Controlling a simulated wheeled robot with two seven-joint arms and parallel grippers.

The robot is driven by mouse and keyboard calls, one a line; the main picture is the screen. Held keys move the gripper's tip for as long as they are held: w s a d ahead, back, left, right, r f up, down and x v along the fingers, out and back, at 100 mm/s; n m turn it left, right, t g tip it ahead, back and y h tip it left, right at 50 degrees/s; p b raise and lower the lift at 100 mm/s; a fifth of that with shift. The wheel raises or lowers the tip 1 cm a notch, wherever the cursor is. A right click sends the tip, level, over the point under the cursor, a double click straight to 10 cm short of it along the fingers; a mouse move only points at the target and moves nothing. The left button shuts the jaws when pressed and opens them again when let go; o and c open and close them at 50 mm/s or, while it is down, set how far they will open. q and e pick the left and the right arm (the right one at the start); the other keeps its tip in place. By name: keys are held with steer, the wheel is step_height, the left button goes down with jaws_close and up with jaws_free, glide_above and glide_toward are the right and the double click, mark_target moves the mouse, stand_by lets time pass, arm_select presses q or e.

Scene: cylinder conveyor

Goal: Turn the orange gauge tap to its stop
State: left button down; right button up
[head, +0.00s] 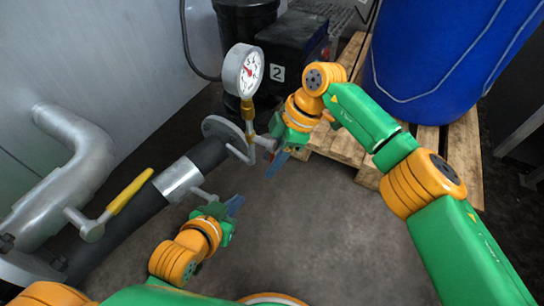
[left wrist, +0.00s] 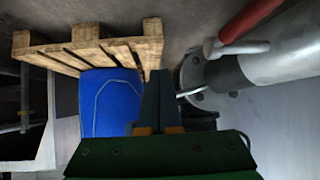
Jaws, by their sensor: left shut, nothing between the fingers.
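A white round gauge (head: 244,70) stands upright at the flanged end of the dark pipe in the head view. Below its dial is an orange-brown fitting (head: 248,110); I cannot make out a separate orange handle on it. My right gripper (head: 277,162) is just right of the fitting and the thin grey rod beneath it; its finger gap is unclear, as is any contact. My left gripper (head: 235,206) is lower, beside the pipe and apart from the gauge. It is shut and empty; its fingers (left wrist: 158,98) also show in the left wrist view.
A yellow lever (head: 130,190) stands on the pipe at left, and a red handle (left wrist: 252,18) shows in the left wrist view. A blue drum (head: 430,60) stands on a wooden pallet (head: 465,145). The dark box (head: 295,45) is behind the gauge. Lower-middle floor is clear.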

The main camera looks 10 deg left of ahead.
arm_select(q)
steer(key=s+a+f+g+y+p, duration=0.1)
steer(key=s+a+f+g+p, duration=0.2)
steer(key=s+f+g, duration=0.4)
steer(key=s+f, duration=0.1)
steer(key=s, duration=0.2)
steer(key=shift+s+f, duration=0.2)
steer(key=shift+f, duration=0.1)
arm_select(e)
steer(key=v, duration=0.7)
arm_select(q)
steer(key=shift+d, duration=0.1)
